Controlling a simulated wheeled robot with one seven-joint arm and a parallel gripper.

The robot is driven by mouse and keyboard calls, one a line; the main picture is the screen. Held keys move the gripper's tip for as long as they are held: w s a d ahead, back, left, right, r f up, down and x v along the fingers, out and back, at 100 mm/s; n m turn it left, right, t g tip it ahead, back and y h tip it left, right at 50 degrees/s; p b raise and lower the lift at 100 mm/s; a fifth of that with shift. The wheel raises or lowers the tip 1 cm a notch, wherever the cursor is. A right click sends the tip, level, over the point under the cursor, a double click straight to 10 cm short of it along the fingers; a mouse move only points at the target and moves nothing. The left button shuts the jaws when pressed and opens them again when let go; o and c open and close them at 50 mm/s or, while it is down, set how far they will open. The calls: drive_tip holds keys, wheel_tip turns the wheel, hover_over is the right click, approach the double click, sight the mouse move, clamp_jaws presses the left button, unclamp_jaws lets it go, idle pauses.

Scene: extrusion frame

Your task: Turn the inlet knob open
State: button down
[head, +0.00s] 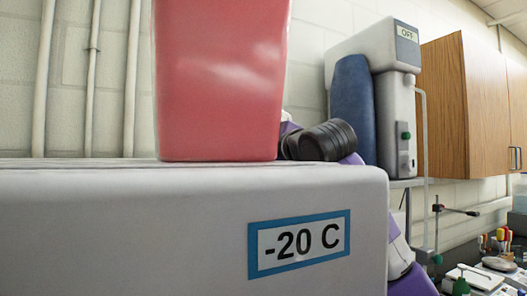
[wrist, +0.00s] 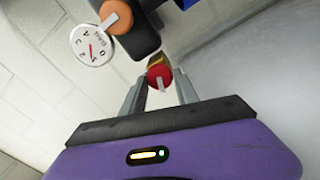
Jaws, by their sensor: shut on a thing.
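In the wrist view, my gripper (wrist: 160,96) points at a small red round knob (wrist: 159,76) with a pale pointer mark. Its two grey fingers stand on either side of the knob and are shut on it. The exact contact at the fingertips is small and hard to make out. An orange knob (wrist: 115,16), also with a pale mark, sits at the upper left, apart from the fingers. No label naming either knob can be read. In the head view, my gripper and both knobs are hidden; only purple and black parts of my arm show behind the white box.
A white dial gauge (wrist: 92,45) with a red needle sits left of the fingers. In the head view, a white box marked -20 C (head: 120,230) with a red container (head: 220,80) on it blocks much of the view. A white unit labelled OFF (head: 397,110) stands behind.

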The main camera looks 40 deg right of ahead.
drive_tip(key=shift+f+n, duration=0.1)
drive_tip(key=shift+n, duration=1.8)
drive_tip(key=shift+a, duration=0.1)
drive_tip(key=c, duration=1)
unclamp_jaws()
drive_tip(key=shift+o, duration=0.2)
drive_tip(key=b+v, duration=0.3)
drive_tip(key=v, duration=0.4)
drive_tip(key=shift+s, duration=0.4)
